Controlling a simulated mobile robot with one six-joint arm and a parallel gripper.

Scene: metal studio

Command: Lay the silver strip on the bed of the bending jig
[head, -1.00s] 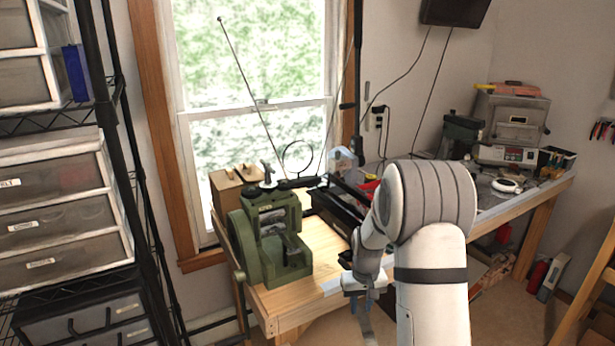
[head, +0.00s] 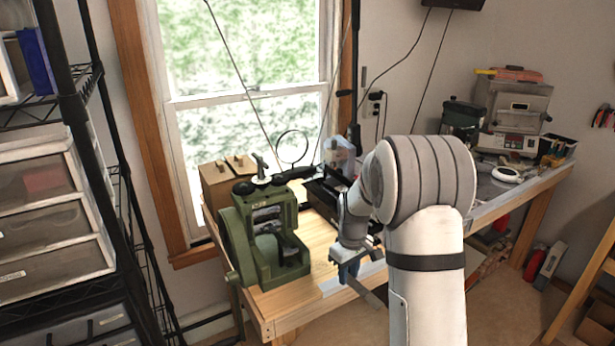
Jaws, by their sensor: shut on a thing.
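My gripper (head: 348,276) is at the front edge of the wooden bench, right of the green machine. It is shut on the silver strip (head: 370,296), a thin flat piece whose free part slants down to the right, in front of the bench edge. The rest of the strip is hidden by the gripper and arm. The green machine (head: 244,234) stands upright on the left end of the bench, with a low shelf at its front right. I cannot tell for certain whether it is the bending jig. Strip and machine are apart.
Bare wooden bench top (head: 318,244) lies between the green machine and my gripper. Wooden blocks (head: 222,182) and a ring-shaped magnifier (head: 292,147) stand behind. A drawer rack (head: 50,215) is at the left. Equipment (head: 512,112) fills the far right.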

